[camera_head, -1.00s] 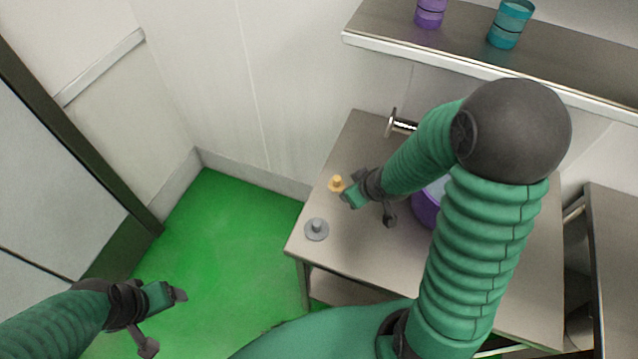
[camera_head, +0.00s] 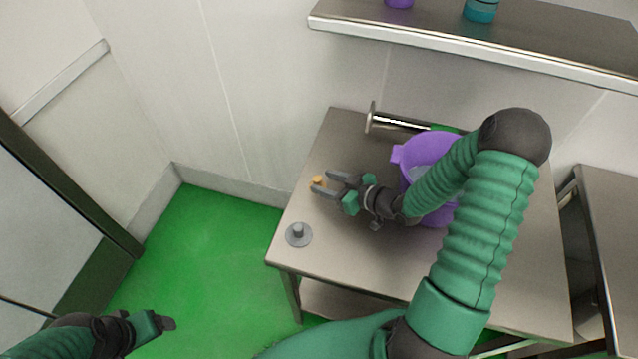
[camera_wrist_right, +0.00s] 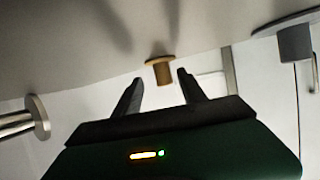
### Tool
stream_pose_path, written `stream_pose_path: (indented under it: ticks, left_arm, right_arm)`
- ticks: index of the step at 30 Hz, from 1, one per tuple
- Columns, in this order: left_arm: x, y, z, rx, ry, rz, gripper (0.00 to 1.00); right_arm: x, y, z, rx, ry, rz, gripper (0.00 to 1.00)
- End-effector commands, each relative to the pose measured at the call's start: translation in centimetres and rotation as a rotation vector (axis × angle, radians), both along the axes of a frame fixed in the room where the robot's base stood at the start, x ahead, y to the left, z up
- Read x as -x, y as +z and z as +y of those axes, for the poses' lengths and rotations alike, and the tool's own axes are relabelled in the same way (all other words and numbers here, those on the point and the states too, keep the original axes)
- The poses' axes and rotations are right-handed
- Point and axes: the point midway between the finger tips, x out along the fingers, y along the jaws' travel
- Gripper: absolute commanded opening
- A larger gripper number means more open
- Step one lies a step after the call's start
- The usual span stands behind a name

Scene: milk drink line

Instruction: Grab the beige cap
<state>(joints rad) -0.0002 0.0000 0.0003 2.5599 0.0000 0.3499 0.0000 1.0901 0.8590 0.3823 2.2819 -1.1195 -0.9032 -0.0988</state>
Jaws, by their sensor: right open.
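The beige cap (camera_head: 318,180) sits on the metal table near its left edge. My right gripper (camera_head: 323,182) is open, low over the table, with its fingertips at the cap. In the right wrist view the beige cap (camera_wrist_right: 160,72) shows between the two spread fingertips (camera_wrist_right: 160,80), at or just beyond their ends; I cannot tell whether they touch it.
A grey cap (camera_head: 299,234) lies on the table's (camera_head: 350,250) front left corner. A purple bucket (camera_head: 412,150) stands behind my right forearm. A metal roller-like part (camera_head: 395,121) is at the table's back. A shelf (camera_head: 450,45) with cups hangs above.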

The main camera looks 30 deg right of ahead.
Motion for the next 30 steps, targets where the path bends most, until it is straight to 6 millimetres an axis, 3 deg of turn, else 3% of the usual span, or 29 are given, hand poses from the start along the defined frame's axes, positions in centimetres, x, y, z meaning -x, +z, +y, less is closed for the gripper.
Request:
stream_pose_path:
  ticks: [3, 10, 21, 30]
  left_arm:
    - [0.0, -0.08, 0.01, 0.0, 0.0, 0.0, 0.76]
    - [0.0, -0.07, 0.02, 0.0, 0.001, 0.0, 0.76]
    - [0.0, -0.08, 0.01, 0.0, 0.0, 0.0, 0.76]
    - [0.01, -0.08, 0.02, 0.0, 0.001, 0.0, 0.76]
  right_arm:
    - [-1.18, -0.5, 0.53, 0.0, 0.0, 0.0, 0.48]
    - [-1.29, -0.59, 0.38, 0.0, -0.001, 0.001, 0.47]
    - [-1.29, -0.63, 0.35, 0.0, -0.001, 0.002, 0.0]
    - [-1.27, -0.63, 0.4, 0.0, -0.001, 0.002, 0.0]
